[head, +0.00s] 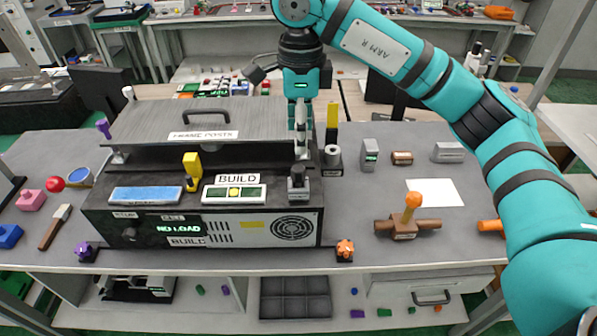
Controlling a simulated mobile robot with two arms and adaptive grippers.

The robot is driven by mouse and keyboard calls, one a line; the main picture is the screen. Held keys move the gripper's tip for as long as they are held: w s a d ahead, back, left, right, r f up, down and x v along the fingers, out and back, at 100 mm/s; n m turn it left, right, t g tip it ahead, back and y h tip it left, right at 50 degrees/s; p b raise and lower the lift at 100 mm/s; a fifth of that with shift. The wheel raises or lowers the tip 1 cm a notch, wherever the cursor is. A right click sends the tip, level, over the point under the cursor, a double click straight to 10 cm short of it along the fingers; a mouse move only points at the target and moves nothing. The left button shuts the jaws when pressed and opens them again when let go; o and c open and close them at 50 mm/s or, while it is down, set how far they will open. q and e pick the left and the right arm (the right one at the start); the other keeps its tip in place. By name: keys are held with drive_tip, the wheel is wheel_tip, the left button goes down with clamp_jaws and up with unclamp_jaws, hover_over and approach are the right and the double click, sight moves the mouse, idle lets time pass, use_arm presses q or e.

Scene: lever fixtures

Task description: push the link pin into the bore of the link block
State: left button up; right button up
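My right gripper (301,150) points straight down above the right end of the dark fixture. Its fingers form one narrow column and look shut. Below the fingertips, a small grey block with a round top (298,184) stands on the fixture's right front corner. It may be the link block, but its bore and the link pin cannot be made out. A gap seems to lie between fingertips and block. To its right, a dark block with a round grey ring (332,158) stands by the fixture. My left gripper is not in view.
The fixture (270,228) reads NO LOAD and carries a yellow lever (192,170), a blue pad (146,195) and a BUILD panel (234,193). A grey hinged lid (190,130) is behind. A brown block with an orange handle (408,220) stands right, near white paper (436,192).

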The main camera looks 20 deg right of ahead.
sight(301, 168)
drive_tip(key=f, duration=0.2)
drive_tip(key=f+p, duration=0.1)
drive_tip(key=shift+w+f, duration=0.4)
drive_tip(key=shift+f, duration=0.85)
drive_tip(key=shift+s+f+p, duration=0.1)
drive_tip(key=shift+f+p, duration=0.05)
drive_tip(key=shift+p, duration=0.15)
drive_tip(key=shift+d+f+p, duration=0.1)
drive_tip(key=shift+f+p, duration=0.25)
drive_tip(key=shift+p, duration=0.1)
drive_tip(key=f+p, duration=0.1)
drive_tip(key=f, duration=0.1)
drive_tip(key=f+p, duration=0.1)
drive_tip(key=shift+d+f, duration=0.2)
drive_tip(key=shift+f, duration=0.55)
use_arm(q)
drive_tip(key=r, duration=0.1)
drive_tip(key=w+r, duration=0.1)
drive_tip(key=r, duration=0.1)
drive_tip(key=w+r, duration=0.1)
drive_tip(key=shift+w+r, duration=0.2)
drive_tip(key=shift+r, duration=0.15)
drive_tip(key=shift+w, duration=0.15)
use_arm(e)
drive_tip(key=shift+a, duration=0.1)
